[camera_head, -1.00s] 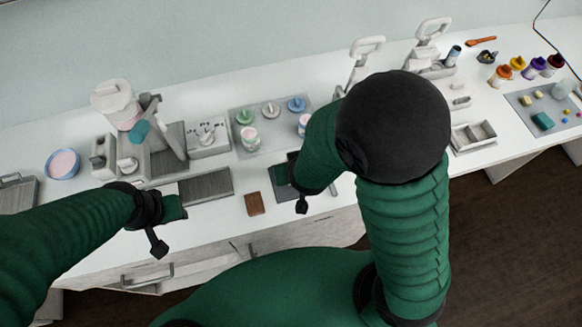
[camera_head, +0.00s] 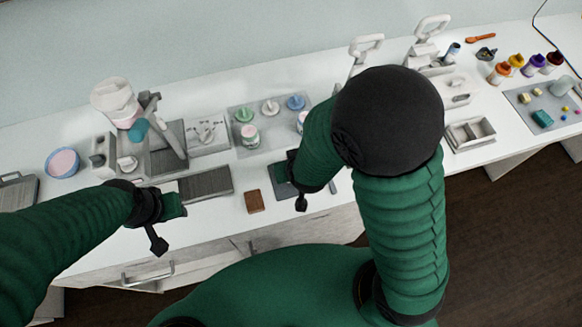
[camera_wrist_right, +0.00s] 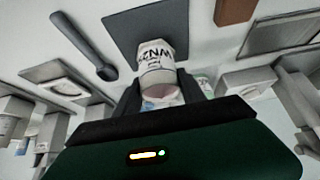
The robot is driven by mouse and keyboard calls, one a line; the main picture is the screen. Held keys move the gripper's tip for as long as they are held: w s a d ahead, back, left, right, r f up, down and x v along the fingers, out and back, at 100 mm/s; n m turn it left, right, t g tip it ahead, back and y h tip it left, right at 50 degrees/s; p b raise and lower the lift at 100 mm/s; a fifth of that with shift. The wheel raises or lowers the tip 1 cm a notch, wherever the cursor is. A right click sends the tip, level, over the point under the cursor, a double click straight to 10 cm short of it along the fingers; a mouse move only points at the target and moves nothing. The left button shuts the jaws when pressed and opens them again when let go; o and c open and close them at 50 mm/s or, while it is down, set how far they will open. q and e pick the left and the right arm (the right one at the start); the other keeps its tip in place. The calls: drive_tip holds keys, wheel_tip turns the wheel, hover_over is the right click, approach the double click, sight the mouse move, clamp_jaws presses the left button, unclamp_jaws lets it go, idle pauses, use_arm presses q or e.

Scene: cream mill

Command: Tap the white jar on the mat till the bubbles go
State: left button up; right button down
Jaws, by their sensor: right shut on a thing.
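The white jar (camera_wrist_right: 157,58) has dark lettering and shows in the right wrist view between the fingers of my right gripper (camera_wrist_right: 168,92), which is shut on it. Its far end overlaps the dark mat (camera_wrist_right: 121,27); I cannot tell whether it touches the mat or hangs just above it. In the head view the mat (camera_head: 277,182) is partly covered by my right arm, which hides the jar. Bubbles cannot be made out. My left gripper (camera_head: 176,207) is over the front edge of the bench at the left; its fingers are not clear.
A brown block (camera_head: 254,201) lies left of the mat. A dark spoon-like tool (camera_wrist_right: 87,45) lies beside the mat. A grey tray (camera_head: 240,119) with jars and coloured lids stands behind. A mill (camera_head: 118,103) and a blue-rimmed bowl (camera_head: 62,163) are at the left.

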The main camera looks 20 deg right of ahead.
wheel_tip(320, 180, down, 3)
drive_tip(key=shift+f+b, duration=0.2)
drive_tip(key=shift+b, duration=1)
drive_tip(key=shift+r+p, duration=0.45)
drive_tip(key=shift+r, duration=0.05)
wheel_tip(320, 180, up, 3)
drive_tip(key=p, duration=0.3)
drive_tip(key=shift+f, duration=0.2)
wheel_tip(320, 180, down, 3)
drive_tip(key=b, duration=0.3)
drive_tip(key=c, duration=0.6)
unclamp_jaws()
